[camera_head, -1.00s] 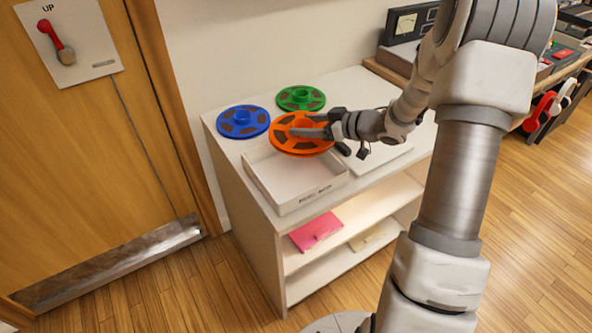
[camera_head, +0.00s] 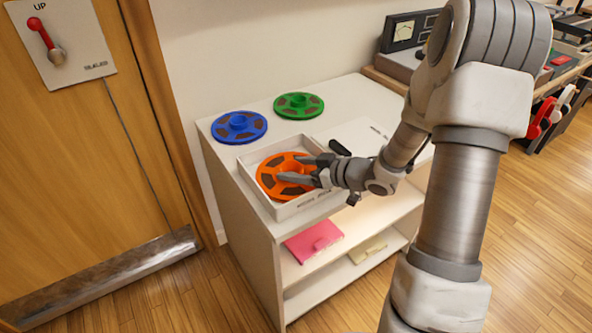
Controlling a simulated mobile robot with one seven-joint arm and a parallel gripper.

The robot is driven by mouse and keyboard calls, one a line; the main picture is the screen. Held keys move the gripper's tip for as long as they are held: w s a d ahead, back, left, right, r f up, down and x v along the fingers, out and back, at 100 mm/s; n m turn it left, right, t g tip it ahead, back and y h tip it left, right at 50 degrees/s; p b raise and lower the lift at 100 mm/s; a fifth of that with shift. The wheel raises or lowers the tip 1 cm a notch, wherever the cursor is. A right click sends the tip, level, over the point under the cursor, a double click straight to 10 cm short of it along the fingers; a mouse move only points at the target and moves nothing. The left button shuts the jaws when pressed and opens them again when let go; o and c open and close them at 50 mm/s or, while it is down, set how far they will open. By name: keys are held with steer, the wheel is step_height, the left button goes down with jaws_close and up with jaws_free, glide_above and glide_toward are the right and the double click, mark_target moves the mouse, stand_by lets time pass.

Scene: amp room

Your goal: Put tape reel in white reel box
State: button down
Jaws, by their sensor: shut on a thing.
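The orange tape reel (camera_head: 270,183) is inside the outline of the white reel box (camera_head: 284,211), an open shallow tray on top of the white shelf unit. It looks nearly flat and low between the box walls; I cannot tell whether it touches the bottom. My gripper (camera_head: 290,176) is shut on the orange reel at its hub, reaching in from the right over the box's right wall. The far side of the hub is partly hidden by the fingers.
A blue reel (camera_head: 239,127) and a green reel (camera_head: 299,105) lie behind the box. A white panel (camera_head: 357,135) and a small black object (camera_head: 340,147) are to the right. A pink item (camera_head: 313,240) lies on the shelf below. A wooden door (camera_head: 80,170) stands left.

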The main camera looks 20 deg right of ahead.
steer(key=shift+f, duration=0.15)
jaws_free()
steer(key=shift+s+d+r, duration=0.15)
steer(key=shift+r, duration=0.15)
steer(key=p+v, duration=0.4)
steer(key=v, duration=0.7)
steer(key=shift+s+d+r, duration=0.1)
steer(key=shift+s+d, duration=0.1)
